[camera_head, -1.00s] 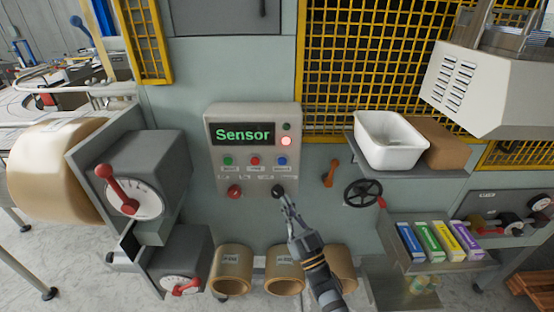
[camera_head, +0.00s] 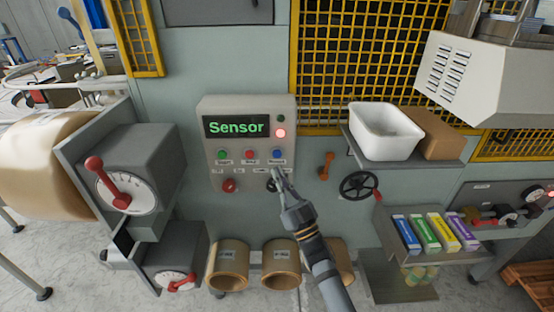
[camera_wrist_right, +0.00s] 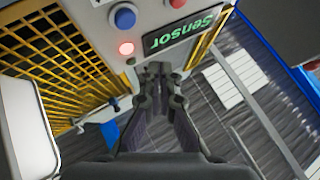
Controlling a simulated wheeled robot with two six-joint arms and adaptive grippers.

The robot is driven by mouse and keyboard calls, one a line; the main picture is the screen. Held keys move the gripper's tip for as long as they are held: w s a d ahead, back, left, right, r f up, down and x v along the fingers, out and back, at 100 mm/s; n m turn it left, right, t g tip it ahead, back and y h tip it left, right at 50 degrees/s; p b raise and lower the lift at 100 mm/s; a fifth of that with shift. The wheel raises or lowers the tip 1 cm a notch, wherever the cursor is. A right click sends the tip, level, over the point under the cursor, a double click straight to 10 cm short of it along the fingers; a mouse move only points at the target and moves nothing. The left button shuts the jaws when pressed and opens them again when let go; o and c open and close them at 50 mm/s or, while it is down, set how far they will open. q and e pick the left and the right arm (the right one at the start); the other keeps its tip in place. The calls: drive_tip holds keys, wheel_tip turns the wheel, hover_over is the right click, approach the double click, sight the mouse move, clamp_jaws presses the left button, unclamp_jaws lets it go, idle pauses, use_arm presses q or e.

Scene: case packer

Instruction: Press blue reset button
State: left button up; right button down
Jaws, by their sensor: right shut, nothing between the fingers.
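The blue button (camera_head: 277,154) is on the grey control panel (camera_head: 202,150), at the right end of a row with a green and a red button. It also shows large near the top of the right wrist view (camera_wrist_right: 124,17). My right gripper (camera_head: 279,175) is shut and empty, its fingertips just below the blue button in the head view. Whether they touch the panel I cannot tell. The tips partly cover the black knob (camera_head: 271,185). The panel display (camera_head: 236,127) reads "Sensor" in green, and a red lamp (camera_head: 280,133) is lit. My left gripper is not in view.
A red knob (camera_head: 229,186) is at the panel's lower left. To the right are an orange handle (camera_head: 325,166), a black handwheel (camera_head: 361,186) and a shelf with a white tub (camera_head: 386,132). Brown rolls (camera_head: 229,265) stick out below. A grey box with a red lever (camera_head: 104,178) is at left.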

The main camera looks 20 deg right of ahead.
sight(277, 154)
drive_tip(key=shift+w+d+b, duration=0.25)
drive_tip(key=shift+w, duration=0.55)
drive_tip(key=shift+w+d+b, duration=0.2)
drive_tip(key=shift+w+b, duration=0.05)
drive_tip(key=shift+w, duration=0.6)
drive_tip(key=shift+w+d+b, duration=0.25)
drive_tip(key=shift+w, duration=0.55)
drive_tip(key=shift+w+d, duration=0.1)
drive_tip(key=shift+w, duration=0.3)
drive_tip(key=shift+w+d, duration=0.15)
drive_tip(key=shift+w, duration=0.25)
drive_tip(key=shift+s, duration=0.15)
drive_tip(key=shift+s+a, duration=0.2)
drive_tip(key=shift+s, duration=0.15)
drive_tip(key=shift+s+a+p, duration=0.1)
drive_tip(key=shift+s+p, duration=0.25)
